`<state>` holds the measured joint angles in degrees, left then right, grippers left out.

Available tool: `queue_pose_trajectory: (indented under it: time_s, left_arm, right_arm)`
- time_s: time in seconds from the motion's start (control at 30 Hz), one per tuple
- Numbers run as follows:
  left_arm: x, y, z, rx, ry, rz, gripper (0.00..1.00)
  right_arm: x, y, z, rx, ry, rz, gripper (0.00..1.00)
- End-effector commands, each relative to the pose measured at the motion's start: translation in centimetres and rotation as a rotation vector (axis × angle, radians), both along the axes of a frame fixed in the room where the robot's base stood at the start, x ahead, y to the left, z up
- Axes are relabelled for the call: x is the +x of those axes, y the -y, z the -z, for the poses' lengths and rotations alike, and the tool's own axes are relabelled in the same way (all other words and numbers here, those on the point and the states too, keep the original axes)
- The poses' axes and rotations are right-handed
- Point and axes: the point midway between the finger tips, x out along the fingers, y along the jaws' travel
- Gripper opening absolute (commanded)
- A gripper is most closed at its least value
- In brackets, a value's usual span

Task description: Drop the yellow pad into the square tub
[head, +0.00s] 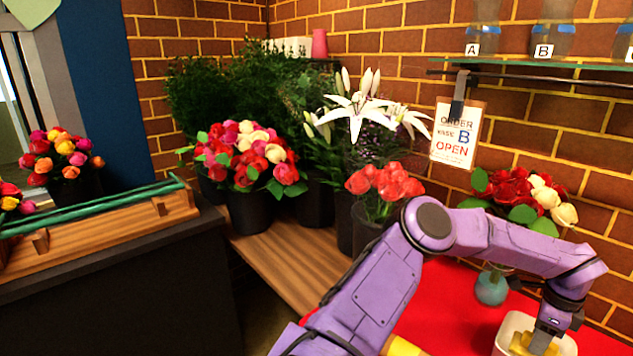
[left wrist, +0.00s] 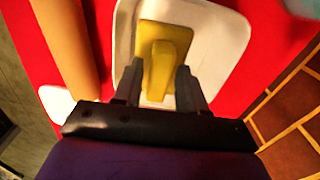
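The yellow pad (left wrist: 165,48) lies inside the white square tub (left wrist: 232,42) in the left wrist view, with a raised ridge running toward my gripper. In the head view the tub (head: 501,338) is at the lower right, and part of the pad (head: 519,342) shows in it. My left gripper (head: 545,342) points down into the tub. In the left wrist view its two fingers (left wrist: 158,78) stand apart on either side of the pad's ridge, with a narrow gap seeming to show at each side. My right gripper is not in view.
A red mat (head: 455,300) lies under the tub. A vase of red and cream roses (head: 490,287) stands just behind it, near the brick wall. A bucket of red flowers (head: 372,228) stands left of the mat. A tan roll (left wrist: 68,45) lies beside the tub.

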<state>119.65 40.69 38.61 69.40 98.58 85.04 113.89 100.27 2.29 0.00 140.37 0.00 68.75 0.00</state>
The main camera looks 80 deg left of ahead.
Motion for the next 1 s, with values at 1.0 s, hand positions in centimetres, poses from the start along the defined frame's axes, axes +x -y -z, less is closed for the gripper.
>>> queue_pose_trajectory:
  time_s: [1.0]
  left_arm:
    - [0.1, 0.0, -10.6, 0.0, 0.0, 0.0, 0.59]
  right_arm:
    - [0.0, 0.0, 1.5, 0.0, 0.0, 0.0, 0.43]
